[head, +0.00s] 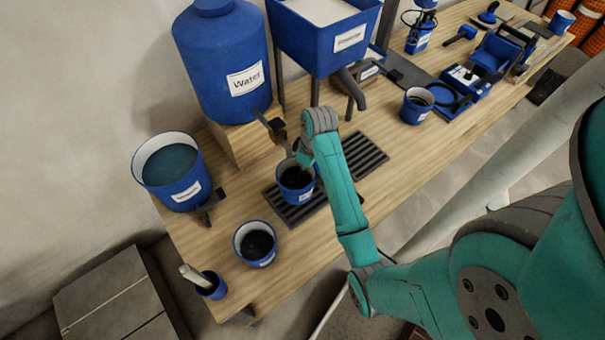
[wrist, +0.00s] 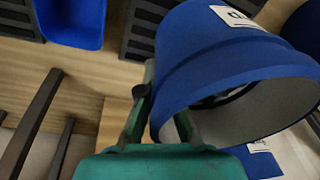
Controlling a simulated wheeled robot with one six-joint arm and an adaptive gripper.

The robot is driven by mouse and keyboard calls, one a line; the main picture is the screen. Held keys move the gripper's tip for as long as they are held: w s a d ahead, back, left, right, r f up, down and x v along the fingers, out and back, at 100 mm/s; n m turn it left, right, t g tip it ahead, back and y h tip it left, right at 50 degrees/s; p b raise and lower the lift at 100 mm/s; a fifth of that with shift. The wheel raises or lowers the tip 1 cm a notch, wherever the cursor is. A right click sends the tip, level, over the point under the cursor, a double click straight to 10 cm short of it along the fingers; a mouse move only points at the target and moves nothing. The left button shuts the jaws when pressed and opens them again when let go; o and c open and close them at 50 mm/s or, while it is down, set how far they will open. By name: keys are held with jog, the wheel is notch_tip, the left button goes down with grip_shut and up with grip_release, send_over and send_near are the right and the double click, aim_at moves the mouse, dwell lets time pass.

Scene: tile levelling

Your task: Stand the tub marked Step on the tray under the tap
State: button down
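A blue tub (head: 307,197) with a white label stands over the slotted dark tray (head: 363,157), below the tap (head: 276,129) of the Water tank (head: 212,75). My gripper (head: 303,158) is at its rim. In the wrist view, the tub (wrist: 205,60) fills the right side, and my gripper (wrist: 160,112) is closed on its wall, one finger outside and one inside. Only part of its label shows there, ending in what looks like a "p". The tub looks roughly upright. I cannot tell whether its base touches the tray.
Another tub (head: 246,258) and a small cup (head: 215,290) sit near the front left edge. A blue tub (head: 413,115) stands right of the tray. A hopper (head: 310,45) stands behind.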

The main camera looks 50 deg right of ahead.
aim_at(296, 182)
jog(key=shift+w+f, duration=0.1)
jog(key=shift+w, duration=0.15)
jog(key=shift+d+f, duration=0.1)
jog(key=shift+f, duration=1.5)
jog(key=shift+f, duration=0.1)
jog(key=c, duration=1.3)
grip_release()
